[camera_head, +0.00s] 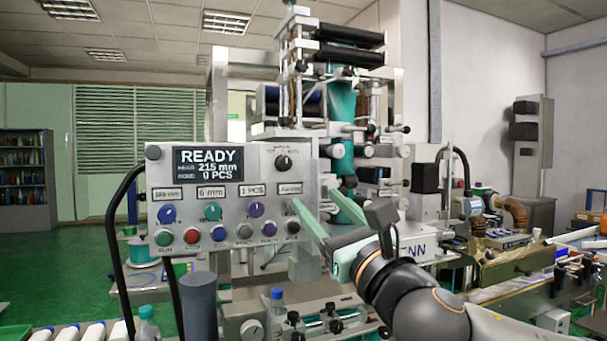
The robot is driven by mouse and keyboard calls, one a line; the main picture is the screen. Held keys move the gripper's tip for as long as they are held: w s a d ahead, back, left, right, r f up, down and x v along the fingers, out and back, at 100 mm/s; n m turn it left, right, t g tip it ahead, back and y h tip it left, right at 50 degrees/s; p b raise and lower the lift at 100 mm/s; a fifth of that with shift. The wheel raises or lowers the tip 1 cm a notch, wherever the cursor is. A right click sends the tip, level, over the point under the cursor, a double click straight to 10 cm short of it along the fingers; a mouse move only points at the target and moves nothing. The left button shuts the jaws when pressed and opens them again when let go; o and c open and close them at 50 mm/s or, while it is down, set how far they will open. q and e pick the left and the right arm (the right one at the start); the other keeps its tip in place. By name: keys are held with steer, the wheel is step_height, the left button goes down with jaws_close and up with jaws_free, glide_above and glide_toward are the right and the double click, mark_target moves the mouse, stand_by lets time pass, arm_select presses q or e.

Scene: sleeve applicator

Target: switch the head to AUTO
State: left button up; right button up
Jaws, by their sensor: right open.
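The grey control panel (225,205) of the sleeve applicator faces me left of the middle. A black rotary knob (283,163) sits at its upper right under small lettering; the lettering and the knob's pointer are too small to read. My right gripper (313,198) comes in from the lower right with its two pale green fingers open and apart. It is empty, below and right of the black knob, in front of the panel's right edge, and appears clear of the knob. The display (208,165) reads READY, 215 mm and 0 PCS. My left gripper is not in view.
Blue, teal and purple knobs (255,209) and a row of coloured buttons (191,236) sit lower on the panel. The machine's rollers (348,55) rise behind the panel.

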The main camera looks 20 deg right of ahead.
mark_target(287, 167)
steer(key=p+x, duration=0.2)
steer(key=x, duration=1)
steer(key=shift+w+r+p, duration=0.2)
steer(key=shift+p, duration=0.15)
steer(key=shift+c, duration=0.4)
jaws_close()
